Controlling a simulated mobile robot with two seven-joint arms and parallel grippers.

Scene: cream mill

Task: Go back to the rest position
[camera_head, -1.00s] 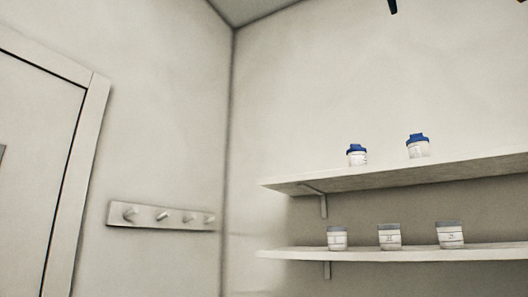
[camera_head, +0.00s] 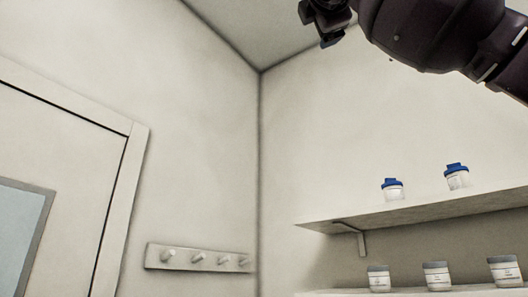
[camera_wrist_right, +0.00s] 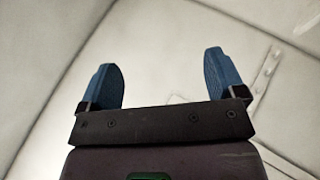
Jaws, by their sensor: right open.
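My right arm comes in from the right at the top of the head view, above the shelves. Nothing is between the fingers. My left gripper is in neither current view.
The upper shelf (camera_head: 408,215) holds two blue-lidded jars (camera_head: 393,190). The lower shelf (camera_head: 335,293) holds several grey-lidded jars (camera_head: 436,276). A peg rail (camera_head: 200,258) hangs on the left wall beside a door (camera_head: 62,130) with a window pane. The air between rail and arm is clear.

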